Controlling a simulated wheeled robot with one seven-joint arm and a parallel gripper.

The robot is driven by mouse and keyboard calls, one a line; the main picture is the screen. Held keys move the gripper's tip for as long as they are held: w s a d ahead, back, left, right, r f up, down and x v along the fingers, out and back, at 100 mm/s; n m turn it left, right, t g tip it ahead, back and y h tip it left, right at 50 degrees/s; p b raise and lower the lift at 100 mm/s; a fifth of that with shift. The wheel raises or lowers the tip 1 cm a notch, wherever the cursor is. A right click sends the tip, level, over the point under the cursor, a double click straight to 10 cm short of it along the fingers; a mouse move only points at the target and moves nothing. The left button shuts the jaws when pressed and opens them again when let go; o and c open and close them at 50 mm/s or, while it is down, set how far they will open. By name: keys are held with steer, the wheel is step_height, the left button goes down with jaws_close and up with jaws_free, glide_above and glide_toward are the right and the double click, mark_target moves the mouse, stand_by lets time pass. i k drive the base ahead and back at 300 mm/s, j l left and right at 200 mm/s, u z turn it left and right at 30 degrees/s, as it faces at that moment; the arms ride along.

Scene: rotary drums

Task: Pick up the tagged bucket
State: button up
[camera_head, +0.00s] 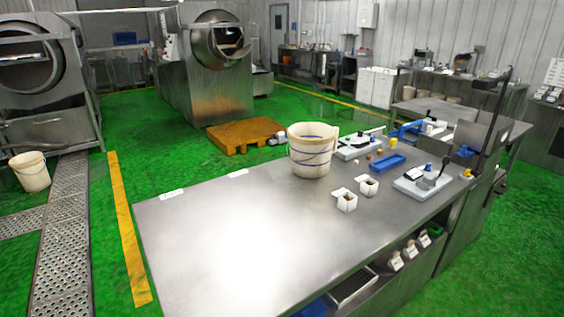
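A white bucket (311,156) stands upright on the steel table near its far edge. It has blue lines around its side, and I cannot make out a tag on it. A second white bucket (31,173) stands on the green floor at the far left, beside a metal grating. No tag can be made out on that one either. My gripper is not in view.
The steel table (205,225) is bare at its front left. Two small white boxes (347,201), a blue tray (387,163) and a white device (421,183) lie right of the bucket. An orange pallet (240,137) and rotary drums stand behind.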

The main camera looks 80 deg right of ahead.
mark_target(313, 143)
steer(key=i+j+z, duration=0.3)
steer(key=i+j, duration=0.45)
steer(key=i+j+z, duration=0.15)
steer(key=i+z, duration=0.25)
steer(key=i+j+z, duration=0.25)
steer(key=i+z, duration=0.15)
steer(key=i+l+z, duration=0.3)
steer(key=i, duration=0.25)
steer(key=i+z, duration=0.25)
steer(key=i, duration=0.3)
steer(key=i+z, duration=0.3)
steer(key=i, duration=0.3)
steer(key=i+j+z, duration=0.1)
steer(key=i+z, duration=0.15)
steer(key=i, duration=0.35)
steer(key=i+j+z, duration=0.3)
steer(key=i, duration=0.25)
steer(key=i+l+z, duration=0.4)
steer(key=i+z, duration=0.2)
steer(key=i, duration=0.2)
